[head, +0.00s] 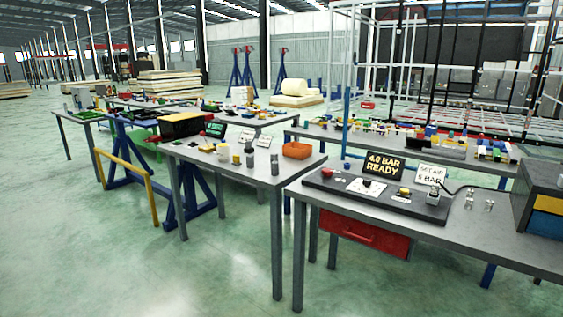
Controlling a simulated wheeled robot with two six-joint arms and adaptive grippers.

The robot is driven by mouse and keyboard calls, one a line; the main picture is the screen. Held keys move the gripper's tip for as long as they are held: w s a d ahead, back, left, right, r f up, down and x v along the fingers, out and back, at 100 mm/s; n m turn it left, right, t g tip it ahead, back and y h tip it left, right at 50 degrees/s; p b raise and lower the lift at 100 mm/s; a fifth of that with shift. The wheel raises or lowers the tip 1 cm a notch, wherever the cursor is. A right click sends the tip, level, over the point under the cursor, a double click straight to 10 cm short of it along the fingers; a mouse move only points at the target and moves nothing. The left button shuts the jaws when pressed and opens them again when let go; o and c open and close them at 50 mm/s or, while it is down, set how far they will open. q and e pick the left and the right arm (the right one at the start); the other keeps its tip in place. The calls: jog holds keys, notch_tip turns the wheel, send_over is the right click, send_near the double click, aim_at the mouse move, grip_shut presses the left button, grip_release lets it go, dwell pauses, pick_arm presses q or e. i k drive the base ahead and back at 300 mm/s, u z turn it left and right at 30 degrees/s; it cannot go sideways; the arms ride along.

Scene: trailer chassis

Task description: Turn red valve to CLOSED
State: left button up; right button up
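A dark control panel (392,204) lies on the near right table. A small red part (327,172) sits at its left end; it may be the red valve, but it is too small to make out its shape or position. A yellow knob-like part (404,191) and a grey block (433,197) with a cable sit further right on the panel. A black sign (384,165) behind it reads "4.0 BAR READY". A white sign (430,175) stands beside it, showing "5 BAR" in its lower line. Neither of my grippers is in view.
The near right table (482,240) has a red drawer (364,236) under it and a cabinet (541,199) at its right end. A second table (236,170) to the left holds an orange bin (297,150) and small parts. Green floor (130,270) is clear at front left.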

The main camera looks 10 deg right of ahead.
aim_at(327, 172)
jog(key=u, duration=0.25)
jog(key=i, duration=2.4)
jog(key=z, duration=1.7)
jog(key=i, duration=0.75)
jog(key=z, duration=0.7)
